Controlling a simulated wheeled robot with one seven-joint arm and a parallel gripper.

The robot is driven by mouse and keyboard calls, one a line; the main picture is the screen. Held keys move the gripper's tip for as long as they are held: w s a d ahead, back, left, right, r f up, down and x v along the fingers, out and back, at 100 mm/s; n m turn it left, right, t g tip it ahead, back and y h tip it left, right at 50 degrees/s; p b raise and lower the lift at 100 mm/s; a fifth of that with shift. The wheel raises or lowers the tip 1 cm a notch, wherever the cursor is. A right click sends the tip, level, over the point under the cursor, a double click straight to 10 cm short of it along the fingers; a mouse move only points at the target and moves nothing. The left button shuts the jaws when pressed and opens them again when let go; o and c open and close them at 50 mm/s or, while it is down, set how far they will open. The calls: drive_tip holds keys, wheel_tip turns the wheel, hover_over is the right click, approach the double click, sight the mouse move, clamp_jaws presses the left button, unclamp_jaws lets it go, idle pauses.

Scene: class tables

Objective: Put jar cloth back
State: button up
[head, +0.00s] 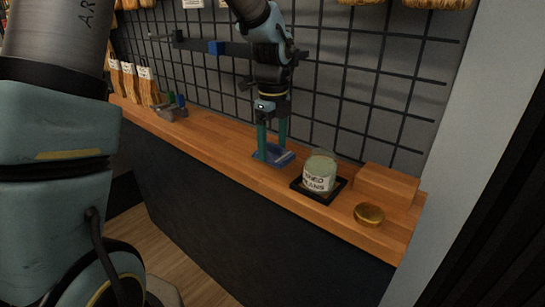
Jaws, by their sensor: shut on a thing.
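A blue cloth (284,158) lies at the wooden counter, left of the jar. My gripper (271,149) points straight down over it, with its two teal fingers shut on the cloth. Whether the cloth still touches the counter I cannot tell. A white-labelled jar of beans (319,184) stands upright on a black square tray (334,194). The jar's top is pale green; I cannot tell whether this is a cover or the glass. A round gold lid (369,214) lies on the counter to the right of the jar.
A wooden block (388,185) sits behind the gold lid. A black wire grid (340,90) rises behind the counter (220,141). Paper bags (130,80) and a small grey holder (172,112) stand at the left. The counter between holder and cloth is clear.

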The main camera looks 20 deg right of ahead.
sight(273, 152)
drive_tip(key=shift+f+p, duration=0.35)
drive_tip(key=shift+f, duration=1.6)
drive_tip(key=shift+f, duration=0.1)
drive_tip(key=o, duration=1)
